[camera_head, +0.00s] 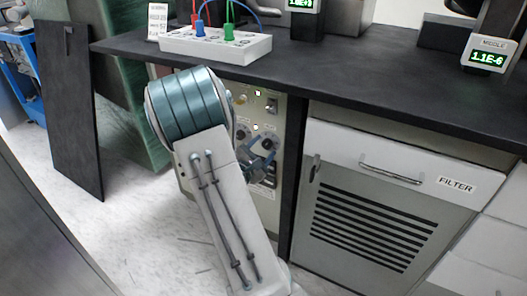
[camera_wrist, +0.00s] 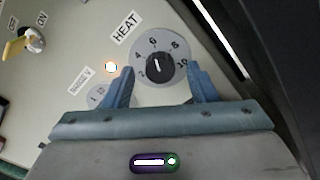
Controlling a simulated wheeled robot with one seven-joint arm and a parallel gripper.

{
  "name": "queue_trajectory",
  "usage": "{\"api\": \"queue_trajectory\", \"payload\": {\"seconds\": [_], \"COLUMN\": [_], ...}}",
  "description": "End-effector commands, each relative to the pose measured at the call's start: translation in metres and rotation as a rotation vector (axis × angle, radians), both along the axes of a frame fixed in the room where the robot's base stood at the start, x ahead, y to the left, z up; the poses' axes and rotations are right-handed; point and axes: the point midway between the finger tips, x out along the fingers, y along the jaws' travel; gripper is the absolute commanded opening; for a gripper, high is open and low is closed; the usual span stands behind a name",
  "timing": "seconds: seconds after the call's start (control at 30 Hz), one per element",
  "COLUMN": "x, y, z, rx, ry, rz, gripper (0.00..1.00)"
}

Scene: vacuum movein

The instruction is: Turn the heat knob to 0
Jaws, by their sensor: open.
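The HEAT knob (camera_wrist: 160,67) is a dark round knob on a grey dial plate (camera_wrist: 148,36), under a HEAT label (camera_wrist: 125,27). Its white line points up and slightly right, between 6 and 8. Numerals 2 to 10 show; I cannot make out the 0. My gripper (camera_wrist: 163,70) is open, with one blue finger on each side of the knob and a gap to each. In the head view, my gripper (camera_head: 258,160) is at the front of the beige control panel (camera_head: 262,105). There I cannot single out the HEAT knob.
A smaller dial (camera_wrist: 97,95) lies close by the left finger, and a lit indicator (camera_wrist: 111,67) is above it.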

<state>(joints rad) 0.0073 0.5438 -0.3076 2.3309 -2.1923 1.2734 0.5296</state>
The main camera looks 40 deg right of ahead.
Motion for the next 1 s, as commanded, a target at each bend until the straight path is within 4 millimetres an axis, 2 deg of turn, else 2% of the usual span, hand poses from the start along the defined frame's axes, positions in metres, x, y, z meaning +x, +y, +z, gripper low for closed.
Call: {"api": "queue_trajectory", "payload": {"seconds": [0.33,0.37,0.5,0.53,0.77,1.0], "x": [0.0021,0.0020,0.0019,0.0019,0.0018,0.0020], "y": [-0.0047,-0.0047,-0.0046,-0.0046,-0.0057,-0.0046], "z": [0.0003,0.0003,0.0003,0.0003,0.0010,0.0029], "rx": [0.000,0.000,0.001,0.001,-0.005,-0.037], "ry": [0.001,0.001,0.000,0.000,0.009,0.089], "rz": [0.001,0.001,0.001,0.001,-0.001,0.000], "gripper": [0.52,0.49,0.10,0.07,0.07,0.07]}}
